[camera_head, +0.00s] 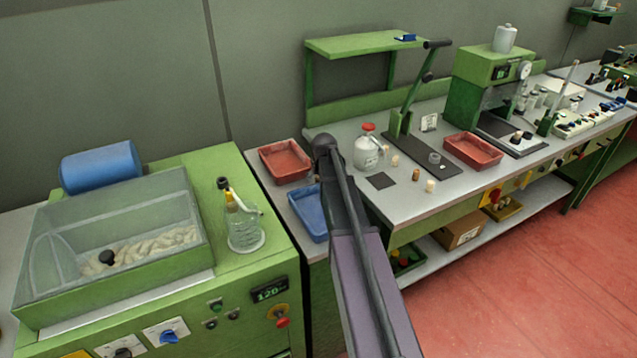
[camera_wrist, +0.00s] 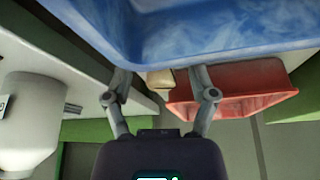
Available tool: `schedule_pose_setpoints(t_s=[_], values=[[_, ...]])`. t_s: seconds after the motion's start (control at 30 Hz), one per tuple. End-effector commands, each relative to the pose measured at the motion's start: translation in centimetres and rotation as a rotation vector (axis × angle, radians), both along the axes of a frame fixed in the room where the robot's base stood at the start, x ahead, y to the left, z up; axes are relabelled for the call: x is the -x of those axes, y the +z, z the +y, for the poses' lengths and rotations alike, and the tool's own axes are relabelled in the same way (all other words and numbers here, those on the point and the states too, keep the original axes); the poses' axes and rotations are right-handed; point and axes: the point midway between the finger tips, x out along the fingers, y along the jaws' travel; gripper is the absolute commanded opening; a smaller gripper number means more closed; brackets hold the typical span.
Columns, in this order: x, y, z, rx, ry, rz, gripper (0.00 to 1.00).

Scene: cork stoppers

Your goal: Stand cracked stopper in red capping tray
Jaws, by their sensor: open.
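Two red trays show in the head view: one (camera_head: 264,163) at the left end of the bench beside the blue tray (camera_head: 294,205), and one (camera_head: 470,163) further right. I cannot tell which is the capping tray. A brown stopper (camera_head: 416,174) and a pale stopper (camera_head: 430,187) stand on the bench; no crack is visible at this size. My gripper (camera_wrist: 161,77) is open in the wrist view. A small tan, cork-like piece (camera_wrist: 160,79) shows between its fingers, apparently beyond them; contact cannot be told. A red tray (camera_wrist: 235,104) lies beyond the right finger. My arm hides the gripper in the head view.
The blue tray fills the top of the wrist view (camera_wrist: 215,35), close to the fingers. A glass bottle with a red cap (camera_head: 368,152) and a lever press (camera_head: 402,122) stand on the bench.

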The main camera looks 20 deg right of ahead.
Motion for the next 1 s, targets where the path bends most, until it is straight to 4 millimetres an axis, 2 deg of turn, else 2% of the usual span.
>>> schedule_pose_setpoints(t_s=[0.33,0.37,0.4,0.47,0.63,0.77,0.8,1.0], values=[[0.01,0.01,-0.01,0.0,0.0,0.0,0.74],[0.01,0.01,-0.01,0.0,0.0,0.0,0.71],[0.01,0.01,-0.01,0.0,0.0,0.0,0.59],[-0.01,0.01,0.08,0.0,0.001,0.0,0.51],[-0.02,0.01,0.1,-0.001,0.001,0.0,0.21],[-0.02,0.01,0.1,0.0,0.001,0.0,0.19],[-0.02,0.01,0.1,0.0,0.001,0.0,0.16],[-0.01,0.02,0.09,0.0,0.001,0.0,0.16]])
